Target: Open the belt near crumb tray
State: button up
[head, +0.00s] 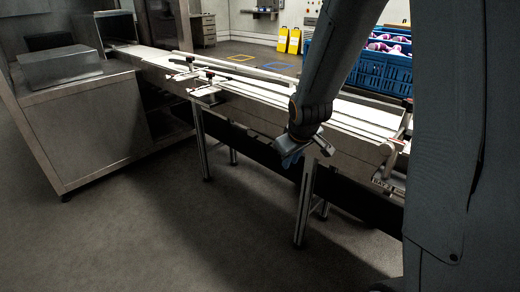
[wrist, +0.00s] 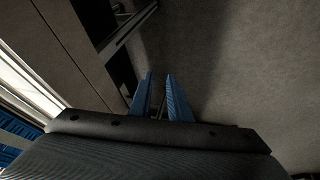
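The conveyor with its white belt (head: 262,98) runs from the steel machine at left to the lower right. A long dark tray-like panel (head: 345,192) hangs under the belt frame between the legs; it may be the crumb tray, but I see no clear label. My gripper (head: 290,160) is in front of the conveyor's near side, pointing down, with blue fingers. In the wrist view my gripper (wrist: 159,74) shows a gap between its fingers and nothing in it. There the conveyor's side (wrist: 60,45) and a dark panel edge (wrist: 92,18) lie to the left, apart from the fingers.
A conveyor leg (head: 305,205) stands below my gripper. Blue crates (head: 380,72) with wrapped lollies are behind the belt at right. A steel machine (head: 85,125) stands at left, and yellow stands (head: 289,40) are at the back. The grey floor (head: 190,235) in front is clear.

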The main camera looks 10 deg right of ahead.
jog(key=w+d+f+n+t+y+b, duration=0.1)
jog(key=w+f+n+t+b, duration=0.2)
jog(key=w, duration=0.7)
jog(key=w+d+f+n+t+b, duration=0.1)
jog(key=w+f+n+t+b, duration=0.15)
jog(key=w+f, duration=0.5)
jog(key=n+t+y+b, duration=0.3)
jog(key=n+b, duration=0.1)
jog(key=b, duration=0.1)
send_near(259, 143)
jog(key=w+f, duration=0.1)
jog(key=w, duration=0.1)
jog(key=shift+w+d+f+n+t+y, duration=0.1)
jog(key=shift+w+f+n+t+y, duration=0.05)
jog(key=shift+f+n+t+y, duration=0.2)
jog(key=shift+w, duration=0.4)
jog(key=shift+a+b+x, duration=0.1)
jog(key=shift+b+x, duration=0.3)
jog(key=shift+x, duration=1.45)
jog(key=shift+a+b+x, duration=0.15)
jog(key=shift+b+x, duration=0.2)
jog(key=shift+x, duration=1.45)
grip_shut()
jog(key=shift+s+a, duration=0.1)
